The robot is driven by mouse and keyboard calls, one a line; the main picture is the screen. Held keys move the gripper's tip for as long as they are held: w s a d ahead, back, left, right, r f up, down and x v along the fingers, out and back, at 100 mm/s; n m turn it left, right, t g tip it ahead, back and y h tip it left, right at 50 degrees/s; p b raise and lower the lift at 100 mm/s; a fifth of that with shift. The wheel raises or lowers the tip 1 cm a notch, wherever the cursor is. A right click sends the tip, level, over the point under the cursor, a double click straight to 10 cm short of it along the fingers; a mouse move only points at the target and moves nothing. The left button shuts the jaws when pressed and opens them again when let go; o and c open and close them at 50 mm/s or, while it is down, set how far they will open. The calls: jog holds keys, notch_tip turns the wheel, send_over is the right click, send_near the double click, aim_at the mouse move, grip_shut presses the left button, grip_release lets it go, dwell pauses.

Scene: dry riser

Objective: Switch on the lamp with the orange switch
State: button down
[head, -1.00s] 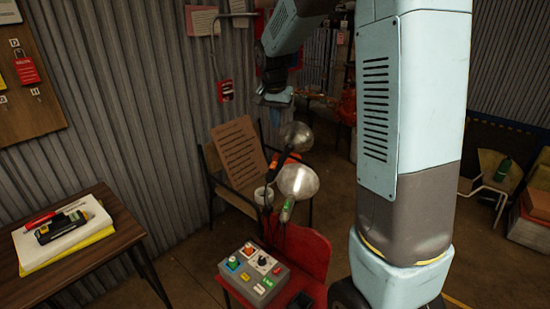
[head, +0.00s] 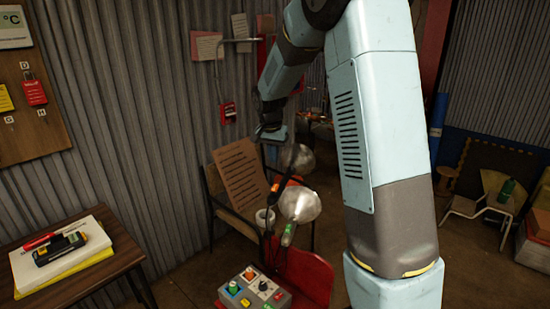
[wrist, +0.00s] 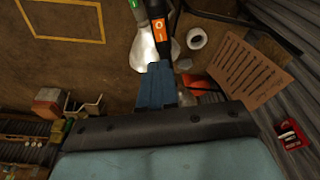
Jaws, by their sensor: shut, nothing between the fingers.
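The lamp with the orange switch has a silver shade (head: 298,158) and a dark handle; its orange switch (head: 276,188) shows below left of the shade. In the wrist view, the orange switch (wrist: 158,30), marked O and I, sits on the black handle just above my fingertips. A second lamp (head: 300,204) with a green switch (head: 289,233) stands in front of it. My gripper (head: 271,138) is above and left of the orange-switch lamp in the head view. Its blue fingers (wrist: 158,72) are shut and empty in the wrist view. I cannot tell the exact gap to the switch.
A button box (head: 255,289) sits by the red chair (head: 306,277) below the lamps. A dark table (head: 120,258) is at left, against the corrugated wall.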

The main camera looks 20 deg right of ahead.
aim_at(277, 186)
jog(key=f, duration=0.3)
jog(key=w+d+f, duration=0.1)
jog(key=f, duration=0.7)
jog(key=shift+w+d+f, duration=0.1)
jog(key=shift+w+d, duration=0.1)
jog(key=shift+w, duration=0.2)
